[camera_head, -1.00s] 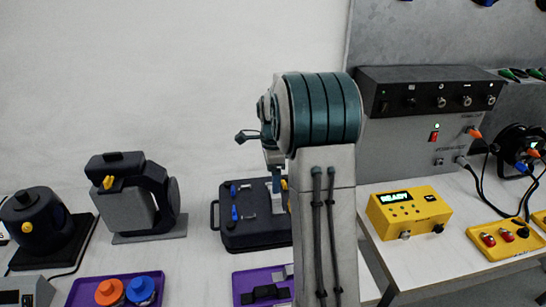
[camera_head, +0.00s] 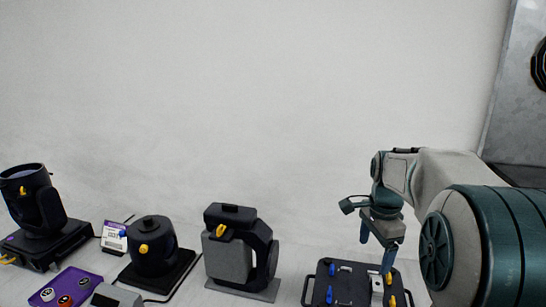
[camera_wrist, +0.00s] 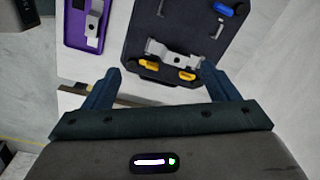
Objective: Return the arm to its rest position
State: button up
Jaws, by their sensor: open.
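My gripper (camera_head: 378,246) hangs at the lower right of the head view, fingers pointing down in front of the black case with yellow and blue parts (camera_head: 345,290). In the wrist view my gripper (camera_wrist: 160,80) shows two blue-grey fingers spread apart with nothing between them. The black case also shows there (camera_wrist: 185,15), beyond the fingertips, with a metal clamp (camera_wrist: 165,48) and yellow levers on it. I cannot tell the exact gap between fingertips and case. My arm fills the right side of the head view.
A purple tray (camera_head: 92,284) lies at lower left. The wall behind is bare.

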jog(key=s+a+f+n, duration=0.1)
jog(key=s+a+n, duration=0.2)
jog(key=s+n, duration=0.2)
jog(key=s+a+f+n+t, duration=0.1)
jog(key=s+a+n, duration=0.2)
jog(key=s+n, duration=0.2)
jog(key=s+a+f+n+t, duration=0.1)
jog(key=s+a+n, duration=0.3)
jog(key=s, duration=0.6)
jog(key=shift+s+f+n, duration=0.2)
jog(key=shift+f+n, duration=0.4)
jog(key=shift+n, duration=0.4)
